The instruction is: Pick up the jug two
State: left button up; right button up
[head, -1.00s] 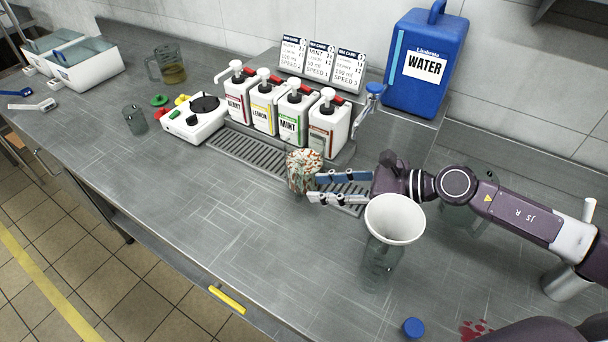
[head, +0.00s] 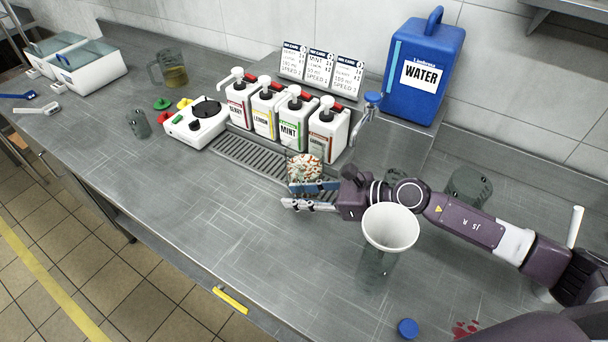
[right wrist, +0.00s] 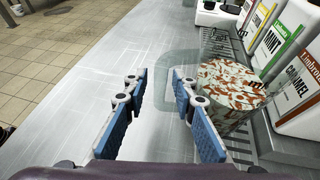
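A clear jug with white and reddish-brown speckled contents (head: 306,168) stands upright at the front edge of the drip grate. It also shows in the right wrist view (right wrist: 230,88), right of the fingers, with its clear handle loop ahead of the gap between them. No label shows which jug is jug two. My right gripper (head: 308,195) is just in front of this jug in the head view and partly covers its lower part. In the right wrist view its two blue-padded fingers (right wrist: 158,112) are apart with nothing gripped. My left gripper is out of view.
A white funnel (head: 391,228) sits on a clear vessel under my right arm. Syrup pumps (head: 290,115) stand behind the grate (head: 250,158). A jug of yellow liquid (head: 172,72) and a white mixer base (head: 196,124) are left.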

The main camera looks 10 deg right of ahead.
grip_shut()
jog(key=shift+w+r, duration=0.1)
jog(key=shift+r, duration=0.05)
jog(key=shift+r, duration=0.1)
